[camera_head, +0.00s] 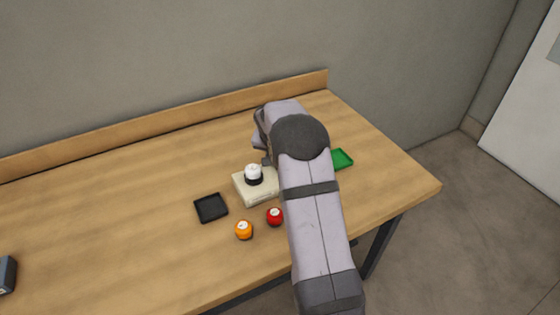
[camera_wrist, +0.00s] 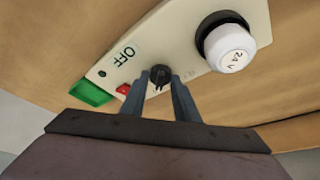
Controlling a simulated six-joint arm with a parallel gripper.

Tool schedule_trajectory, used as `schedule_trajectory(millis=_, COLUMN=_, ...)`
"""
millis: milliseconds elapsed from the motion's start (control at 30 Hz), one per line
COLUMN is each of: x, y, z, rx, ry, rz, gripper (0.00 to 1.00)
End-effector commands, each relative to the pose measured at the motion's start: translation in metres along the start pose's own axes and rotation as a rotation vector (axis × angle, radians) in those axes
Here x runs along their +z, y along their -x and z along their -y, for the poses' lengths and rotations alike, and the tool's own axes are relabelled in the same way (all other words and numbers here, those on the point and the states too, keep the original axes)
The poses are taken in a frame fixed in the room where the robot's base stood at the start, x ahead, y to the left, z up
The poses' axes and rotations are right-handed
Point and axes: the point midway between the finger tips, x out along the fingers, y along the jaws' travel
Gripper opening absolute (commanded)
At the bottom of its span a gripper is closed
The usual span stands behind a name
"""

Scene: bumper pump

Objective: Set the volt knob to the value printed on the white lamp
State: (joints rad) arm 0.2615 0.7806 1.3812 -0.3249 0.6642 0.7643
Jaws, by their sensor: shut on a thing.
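The white lamp (camera_wrist: 231,49) sits in a black socket on the cream control box and carries the print "24 V". In the head view the lamp (camera_head: 253,173) stands on top of the box (camera_head: 258,196). The black volt knob (camera_wrist: 160,73) is on the same panel, beside the lamp. My gripper (camera_wrist: 160,80) is shut on the knob, with one finger on each side. The knob's pointer and most of its scale are hidden or too small to read. "OFF" is printed on the panel near the knob. In the head view my arm covers the knob and the fingertips.
A red part (camera_wrist: 123,89) shows beside the knob. A green tray (camera_head: 342,159) lies right of my arm. A black tray (camera_head: 210,208), an orange lamp (camera_head: 243,230) and a red lamp (camera_head: 275,216) are on the table (camera_head: 130,220). The table's left side is mostly clear.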

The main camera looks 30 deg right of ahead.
Motion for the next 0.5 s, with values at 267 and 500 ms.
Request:
schedule_trajectory(millis=267, x=0.0002, y=0.0, z=0.0001, rx=0.0, ry=0.0, rz=0.001, gripper=0.46)
schedule_trajectory(millis=500, x=-0.0004, y=0.0051, z=0.0004, rx=-0.001, ry=0.0, rz=-0.002, gripper=0.46)
